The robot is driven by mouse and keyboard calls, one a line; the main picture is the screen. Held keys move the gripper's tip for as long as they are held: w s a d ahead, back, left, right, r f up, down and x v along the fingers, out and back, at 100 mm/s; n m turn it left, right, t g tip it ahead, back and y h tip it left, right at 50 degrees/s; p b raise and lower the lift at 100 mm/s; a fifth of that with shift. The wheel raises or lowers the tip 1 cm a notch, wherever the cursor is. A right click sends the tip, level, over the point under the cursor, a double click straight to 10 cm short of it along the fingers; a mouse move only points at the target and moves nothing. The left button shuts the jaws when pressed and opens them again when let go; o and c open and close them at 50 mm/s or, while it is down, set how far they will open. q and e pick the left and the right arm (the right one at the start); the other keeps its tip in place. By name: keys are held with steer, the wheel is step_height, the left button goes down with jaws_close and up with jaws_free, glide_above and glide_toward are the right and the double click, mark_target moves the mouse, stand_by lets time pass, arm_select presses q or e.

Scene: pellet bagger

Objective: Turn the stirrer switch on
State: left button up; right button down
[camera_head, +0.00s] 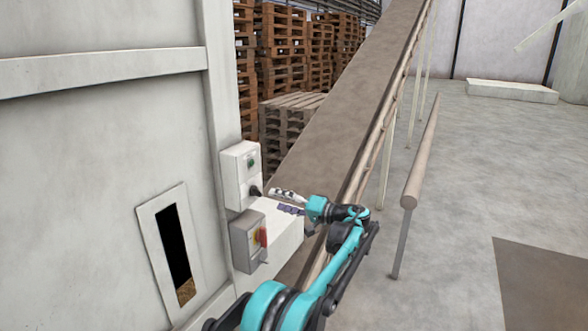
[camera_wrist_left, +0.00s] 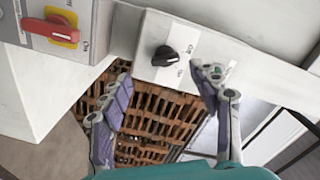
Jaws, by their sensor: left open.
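A white switch box (camera_head: 241,176) on the machine's corner post has a green round part near its top and a black rotary knob (camera_head: 255,191) low on its face. Below it, a grey box (camera_head: 243,243) carries a red handle on a yellow plate (camera_head: 257,238). My left gripper (camera_head: 284,199) is open and empty, just right of the black knob. In the left wrist view the black knob (camera_wrist_left: 165,56) shows beyond and between the spread fingers (camera_wrist_left: 160,82), apart from them. On/off lettering is beside it. The red handle (camera_wrist_left: 52,29) is at upper left. My right gripper is out of view.
The pale machine wall (camera_head: 100,130) with a slot window (camera_head: 143,215) stands at left. A sloping conveyor (camera_head: 340,100) runs behind the gripper, with stacked pallets (camera_head: 283,50) beyond. A railing (camera_head: 421,155) stands at right, with open floor past it.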

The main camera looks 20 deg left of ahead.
mark_target(260, 192)
arm_select(q)
steer(key=w+a+p, duration=0.1)
steer(key=a, duration=0.6)
steer(key=shift+r, duration=0.45)
steer(key=shift+a, duration=0.1)
steer(key=shift+w, duration=0.1)
steer(key=c, duration=1.2)
